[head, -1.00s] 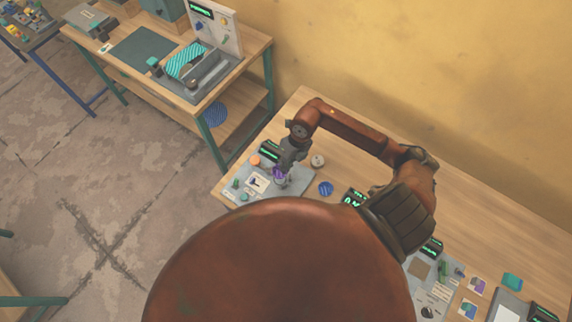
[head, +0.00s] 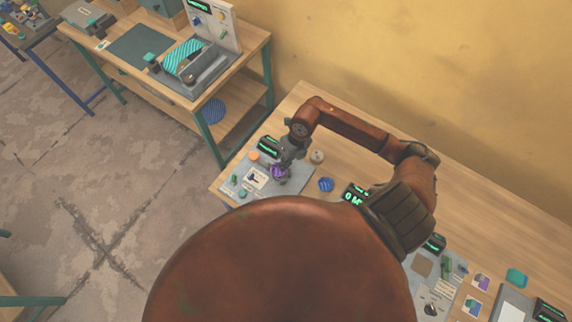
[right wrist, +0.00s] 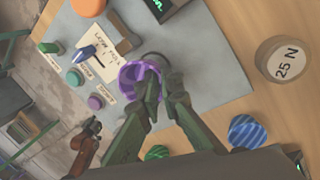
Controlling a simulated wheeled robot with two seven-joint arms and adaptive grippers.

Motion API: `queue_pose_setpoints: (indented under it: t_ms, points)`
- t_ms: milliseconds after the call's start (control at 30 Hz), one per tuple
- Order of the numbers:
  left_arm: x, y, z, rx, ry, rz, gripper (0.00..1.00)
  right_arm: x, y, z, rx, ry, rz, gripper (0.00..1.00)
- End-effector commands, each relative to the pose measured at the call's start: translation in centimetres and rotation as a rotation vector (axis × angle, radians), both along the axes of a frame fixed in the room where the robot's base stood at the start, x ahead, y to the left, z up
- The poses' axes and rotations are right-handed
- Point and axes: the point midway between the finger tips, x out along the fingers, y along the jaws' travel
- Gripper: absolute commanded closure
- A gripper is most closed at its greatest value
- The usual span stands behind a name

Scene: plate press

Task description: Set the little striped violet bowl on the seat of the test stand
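The little striped violet bowl (head: 279,172) is over the grey plate of the test stand (head: 297,187) on the wooden bench. In the right wrist view the bowl (right wrist: 131,78) shows its open, striped inside. My right gripper (right wrist: 161,84) is at the bowl's right side, its fingertips close together on the rim; it also shows in the head view (head: 284,164). A grey round part (right wrist: 154,60) shows just behind the bowl. The bowl and fingers hide most of the seat, so I cannot tell whether the bowl touches it. My left gripper is not in view.
On the stand are a lever (right wrist: 87,53), several buttons and a dark display (head: 268,146). A 25 N weight (right wrist: 283,61) and a blue striped piece (right wrist: 247,131) lie to the right. Another bench (head: 120,75) stands at the back left.

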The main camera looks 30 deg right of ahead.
Motion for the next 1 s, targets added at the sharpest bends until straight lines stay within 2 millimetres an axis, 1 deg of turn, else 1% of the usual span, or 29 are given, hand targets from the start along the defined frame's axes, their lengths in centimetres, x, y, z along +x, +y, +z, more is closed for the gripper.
queue_pose_setpoints:
  t_ms: [33,133,167,200,367,467,567,667,800,900,1000]
  points:
    - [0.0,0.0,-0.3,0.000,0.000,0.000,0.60,-0.8,0.2,-1.8,-0.004,0.019,-0.003,1.00]
    - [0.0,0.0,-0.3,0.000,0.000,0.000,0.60,-0.8,0.2,-1.8,-0.004,0.019,-0.003,1.00]
    - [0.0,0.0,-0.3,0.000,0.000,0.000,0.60,-0.8,0.2,-1.8,-0.004,0.019,-0.003,0.95]
    - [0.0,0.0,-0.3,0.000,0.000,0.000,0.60,-0.8,0.1,-1.8,-0.004,0.019,-0.003,0.92]
    - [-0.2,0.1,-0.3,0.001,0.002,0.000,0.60,-0.8,0.1,-1.7,-0.004,0.019,-0.004,0.81]
    - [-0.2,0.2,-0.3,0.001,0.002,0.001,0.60,-0.8,0.0,-1.3,-0.004,0.017,-0.004,0.75]
    - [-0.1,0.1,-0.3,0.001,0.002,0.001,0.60,-0.8,-0.3,-0.1,-0.005,0.016,-0.003,0.75]
    - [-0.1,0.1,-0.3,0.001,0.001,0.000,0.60,-0.9,-0.9,2.0,-0.006,0.011,-0.003,0.75]
    - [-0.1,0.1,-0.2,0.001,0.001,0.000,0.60,-1.0,-1.7,5.4,-0.006,0.003,-0.003,0.75]
    - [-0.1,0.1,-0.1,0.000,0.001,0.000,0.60,-1.1,-2.1,7.6,-0.005,-0.003,-0.002,0.75]
    - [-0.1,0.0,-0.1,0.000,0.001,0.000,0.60,-1.2,-2.4,9.4,-0.003,-0.004,-0.001,0.75]
